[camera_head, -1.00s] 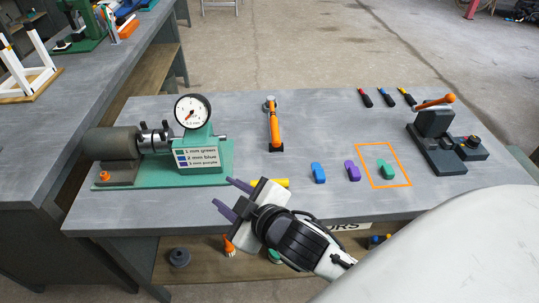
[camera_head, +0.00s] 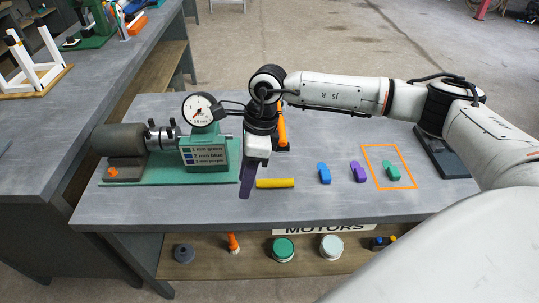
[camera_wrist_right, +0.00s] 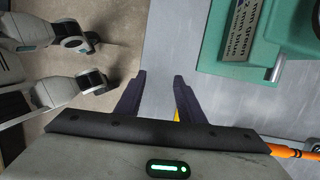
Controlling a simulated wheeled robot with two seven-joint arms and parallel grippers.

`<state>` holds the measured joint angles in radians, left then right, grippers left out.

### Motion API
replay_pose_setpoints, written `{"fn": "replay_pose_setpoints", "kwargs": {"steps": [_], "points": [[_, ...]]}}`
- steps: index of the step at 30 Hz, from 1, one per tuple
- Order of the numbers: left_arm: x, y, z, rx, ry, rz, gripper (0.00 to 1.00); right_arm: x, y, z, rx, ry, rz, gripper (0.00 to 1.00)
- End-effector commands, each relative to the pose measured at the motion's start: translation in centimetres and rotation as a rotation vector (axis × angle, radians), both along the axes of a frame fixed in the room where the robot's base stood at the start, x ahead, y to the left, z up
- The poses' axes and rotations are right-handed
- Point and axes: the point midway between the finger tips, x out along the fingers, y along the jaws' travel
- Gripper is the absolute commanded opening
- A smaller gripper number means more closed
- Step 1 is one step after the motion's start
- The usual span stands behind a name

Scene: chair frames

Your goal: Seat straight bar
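A short straight yellow bar (camera_head: 276,183) lies on the bench near its front edge, just right of the green fixture. My right gripper (camera_head: 246,182) points down beside the bar's left end. In the head view its dark fingers overlap each other. In the right wrist view the fingers (camera_wrist_right: 159,75) stand apart with bench surface between their tips. A sliver of yellow (camera_wrist_right: 177,115) shows beside the right finger, mostly hidden. I cannot tell the fingers' height above the bench. My left gripper is in neither view. A white frame (camera_head: 45,65) stands on a wooden board on the left bench.
A motor (camera_head: 118,142) and dial gauge (camera_head: 202,109) sit on the green fixture (camera_head: 220,172) close left of the gripper. Blue (camera_head: 324,173), purple (camera_head: 358,171) and green (camera_head: 391,170) pieces lie right, the green inside an orange outline. My arm hides the back.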

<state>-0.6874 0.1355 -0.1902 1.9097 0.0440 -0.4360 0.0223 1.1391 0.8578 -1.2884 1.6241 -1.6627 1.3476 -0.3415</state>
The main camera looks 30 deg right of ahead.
Motion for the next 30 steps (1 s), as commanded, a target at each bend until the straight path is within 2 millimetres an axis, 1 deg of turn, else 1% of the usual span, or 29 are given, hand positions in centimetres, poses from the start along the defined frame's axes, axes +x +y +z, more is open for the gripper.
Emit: {"fn": "replay_pose_setpoints", "kwargs": {"steps": [1,3,6,8,10,14,20,24,29,30], "points": [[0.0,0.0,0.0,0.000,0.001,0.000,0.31,0.5,-2.7,0.5,-0.078,-0.001,-0.007,0.35],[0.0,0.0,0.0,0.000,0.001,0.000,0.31,0.7,-5.5,0.9,-0.161,0.006,-0.015,0.35],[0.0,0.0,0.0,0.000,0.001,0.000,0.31,0.8,-8.0,1.3,-0.235,0.015,-0.024,0.35],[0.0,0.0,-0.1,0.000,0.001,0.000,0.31,0.8,-8.7,1.4,-0.257,0.019,-0.027,0.35],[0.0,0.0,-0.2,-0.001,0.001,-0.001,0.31,0.8,-9.1,1.3,-0.267,0.021,-0.029,0.35],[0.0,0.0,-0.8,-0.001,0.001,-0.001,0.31,0.7,-9.1,0.5,-0.268,0.022,-0.029,0.35],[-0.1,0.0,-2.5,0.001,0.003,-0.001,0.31,0.7,-9.0,-1.8,-0.265,0.022,-0.028,0.35],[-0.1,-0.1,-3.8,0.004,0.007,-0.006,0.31,0.7,-8.9,-3.9,-0.265,0.023,-0.027,0.35],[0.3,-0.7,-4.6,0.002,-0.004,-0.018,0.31,0.7,-8.9,-6.4,-0.264,0.022,-0.028,0.35],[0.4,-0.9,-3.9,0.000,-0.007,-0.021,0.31,0.8,-8.9,-6.0,-0.263,0.021,-0.028,0.32]]}}
